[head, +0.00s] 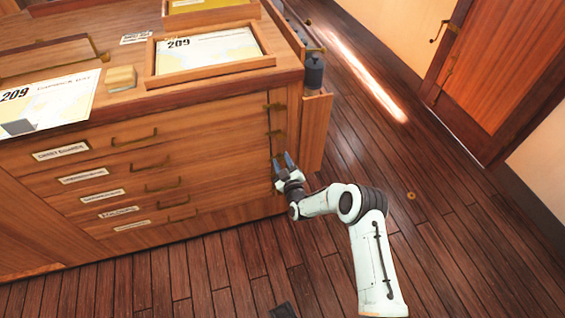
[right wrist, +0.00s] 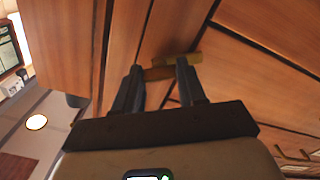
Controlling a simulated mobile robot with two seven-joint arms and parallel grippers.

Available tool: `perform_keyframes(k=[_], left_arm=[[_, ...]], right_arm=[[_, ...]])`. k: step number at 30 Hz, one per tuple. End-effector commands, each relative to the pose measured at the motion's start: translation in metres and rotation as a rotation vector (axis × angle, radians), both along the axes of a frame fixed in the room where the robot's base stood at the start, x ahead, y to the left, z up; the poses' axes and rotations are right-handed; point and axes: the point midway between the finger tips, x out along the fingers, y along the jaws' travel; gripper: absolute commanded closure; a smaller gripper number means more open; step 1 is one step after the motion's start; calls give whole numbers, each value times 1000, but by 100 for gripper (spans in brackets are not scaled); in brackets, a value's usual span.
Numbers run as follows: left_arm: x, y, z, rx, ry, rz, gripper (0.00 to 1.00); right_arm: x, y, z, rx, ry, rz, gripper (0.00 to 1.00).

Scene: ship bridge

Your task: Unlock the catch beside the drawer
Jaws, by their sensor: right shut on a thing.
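The wooden chart cabinet has a column of drawers (head: 105,160) with brass handles and white labels, all closed. Small brass catches run down its right front edge, with an upper catch (head: 276,106) and another (head: 275,132) below it. My right gripper (head: 282,157) is at this edge, in front of a lower catch. In the right wrist view the brass catch (right wrist: 178,61) lies across the fingertips, and my right gripper is shut on it. The fingers partly hide it, so its exact turn is hard to tell. My left gripper is not in view.
A framed chart (head: 208,50) and a small wooden block (head: 121,78) are on the cabinet top. A wooden panel (head: 316,130) juts out on the cabinet's right side, close to my gripper. The plank floor (head: 450,240) is open to the right, up to a door (head: 510,80).

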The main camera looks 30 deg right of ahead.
Motion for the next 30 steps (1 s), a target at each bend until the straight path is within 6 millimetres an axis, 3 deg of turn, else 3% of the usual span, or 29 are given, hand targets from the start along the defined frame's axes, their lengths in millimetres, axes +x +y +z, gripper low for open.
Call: perform_keyframes(k=[30], left_arm=[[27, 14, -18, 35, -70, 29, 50]], right_arm=[[-1, -1, -1, -877, 214, -1, 90]])
